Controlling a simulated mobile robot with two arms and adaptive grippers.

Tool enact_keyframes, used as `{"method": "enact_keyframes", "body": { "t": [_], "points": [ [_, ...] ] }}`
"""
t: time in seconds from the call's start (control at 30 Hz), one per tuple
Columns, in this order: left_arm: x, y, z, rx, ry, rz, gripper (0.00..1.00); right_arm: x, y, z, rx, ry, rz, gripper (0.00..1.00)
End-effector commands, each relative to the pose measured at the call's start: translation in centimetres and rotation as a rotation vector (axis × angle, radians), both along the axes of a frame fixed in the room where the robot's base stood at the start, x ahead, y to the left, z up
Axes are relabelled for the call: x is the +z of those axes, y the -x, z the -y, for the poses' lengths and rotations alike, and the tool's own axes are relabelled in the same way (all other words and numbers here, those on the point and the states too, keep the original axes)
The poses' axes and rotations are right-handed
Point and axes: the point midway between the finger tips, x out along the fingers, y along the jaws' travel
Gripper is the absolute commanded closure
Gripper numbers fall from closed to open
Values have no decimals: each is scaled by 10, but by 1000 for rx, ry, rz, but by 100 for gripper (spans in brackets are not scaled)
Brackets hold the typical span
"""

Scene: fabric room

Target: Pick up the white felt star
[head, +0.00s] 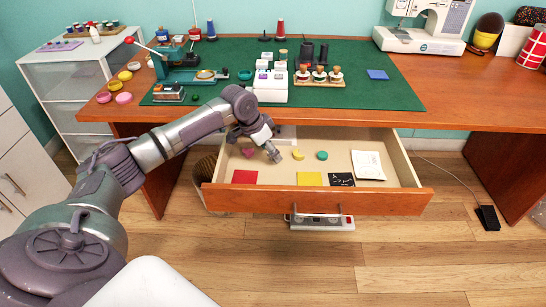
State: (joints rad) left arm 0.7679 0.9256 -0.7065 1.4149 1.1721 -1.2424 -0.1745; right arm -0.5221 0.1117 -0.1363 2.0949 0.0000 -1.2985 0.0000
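I cannot make out a white felt star in the head view; my arm covers part of the drawer. The open drawer (330,203) holds a pink felt piece (249,152), a yellow crescent-like piece (298,154) and a teal round piece (322,155). My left gripper (274,155) points down over the drawer, between the pink and yellow pieces. Its fingers are too small to tell whether they are open or shut, or hold anything. A pale patch (286,132) shows behind it at the drawer's back. My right gripper is not in view.
In the drawer's front lie a red square (245,177), a yellow square (309,179), a black card (341,180) and a white packet (368,165). The desk (440,112) overhangs the drawer's back.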

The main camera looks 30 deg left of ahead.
Motion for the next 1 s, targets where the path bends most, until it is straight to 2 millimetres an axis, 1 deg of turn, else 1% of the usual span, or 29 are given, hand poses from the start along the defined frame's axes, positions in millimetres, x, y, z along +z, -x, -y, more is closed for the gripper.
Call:
{"method": "enact_keyframes", "body": {
  "t": [0.07,0.27,0.3,0.37,0.5,0.53,0.87,1.0],
  "points": [
    [-4,-2,1,0,-1,0,34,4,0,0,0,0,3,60],
    [-4,-2,1,-1,-1,1,34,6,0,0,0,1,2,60],
    [-4,-2,1,-1,-1,1,36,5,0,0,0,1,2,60],
    [-4,-2,1,-1,-1,1,46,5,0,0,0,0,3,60],
    [-4,-2,1,-1,-1,1,69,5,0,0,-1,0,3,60],
    [-4,-2,1,-1,-1,1,72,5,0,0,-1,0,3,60],
    [-4,-2,1,-1,-1,1,72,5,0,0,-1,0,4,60],
    [0,-2,1,-1,-1,1,72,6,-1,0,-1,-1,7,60]
  ]
}}
